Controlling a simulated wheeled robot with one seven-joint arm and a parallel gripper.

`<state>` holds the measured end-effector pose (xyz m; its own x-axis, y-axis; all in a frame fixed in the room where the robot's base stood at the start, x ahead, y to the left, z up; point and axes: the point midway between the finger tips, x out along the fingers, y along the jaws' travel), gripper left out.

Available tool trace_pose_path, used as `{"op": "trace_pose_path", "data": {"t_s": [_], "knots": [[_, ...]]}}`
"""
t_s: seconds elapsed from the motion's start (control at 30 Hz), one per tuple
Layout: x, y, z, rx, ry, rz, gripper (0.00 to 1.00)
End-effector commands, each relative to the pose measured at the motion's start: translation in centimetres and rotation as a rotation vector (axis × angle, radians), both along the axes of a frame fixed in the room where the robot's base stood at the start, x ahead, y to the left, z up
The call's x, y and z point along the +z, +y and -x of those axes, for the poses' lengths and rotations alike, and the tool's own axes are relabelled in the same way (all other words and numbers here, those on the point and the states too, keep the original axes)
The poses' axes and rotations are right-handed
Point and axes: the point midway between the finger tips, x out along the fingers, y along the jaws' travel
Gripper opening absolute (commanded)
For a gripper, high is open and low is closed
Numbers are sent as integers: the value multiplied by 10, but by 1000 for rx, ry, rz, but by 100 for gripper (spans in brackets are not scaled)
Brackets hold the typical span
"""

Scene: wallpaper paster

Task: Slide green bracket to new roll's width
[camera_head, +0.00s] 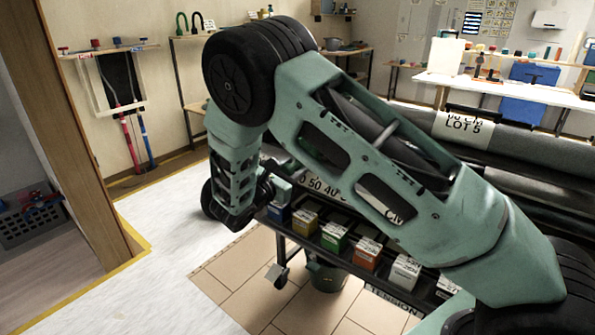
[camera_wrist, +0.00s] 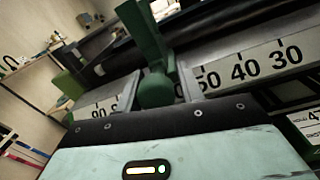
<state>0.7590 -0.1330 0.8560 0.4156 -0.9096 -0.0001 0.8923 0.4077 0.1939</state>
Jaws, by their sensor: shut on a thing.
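The green bracket (camera_wrist: 148,38) stands upright at the centre of the wrist view, with a round green knob (camera_wrist: 157,90) at its lower front. My gripper (camera_wrist: 158,80) is shut on the green bracket at this knob, one finger on each side. The ruler (camera_wrist: 245,70) runs behind the fingers; 30, 40 and 50 show to the right and 90 to the left, with the marks between hidden. My arm hides the bracket there.
Several small coloured boxes (camera_head: 334,238) line a shelf below the ruler, with a dark green bucket (camera_head: 327,277) underneath. Another green block (camera_wrist: 68,84) shows at the left in the wrist view. Pale floor (camera_head: 180,240) is clear at the left.

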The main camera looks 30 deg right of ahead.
Motion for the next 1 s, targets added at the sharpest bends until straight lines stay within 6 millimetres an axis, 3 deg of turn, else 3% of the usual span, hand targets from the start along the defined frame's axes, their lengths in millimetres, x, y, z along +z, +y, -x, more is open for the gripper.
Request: {"op": "trace_pose_path", "data": {"t_s": [0.13, 0.17, 0.2, 0.47, 0.63, 1.0], "knots": [[1, 2, -1, 8, -4, -1, 0], [1, 2, -1, 7, -4, -1, 46], [1, 2, -1, 7, -4, -1, 53], [1, 1, 0, 4, -2, 0, 53], [0, 12, 4, 4, -2, 0, 53], [0, 85, 38, 8, -3, -1, 53]]}}
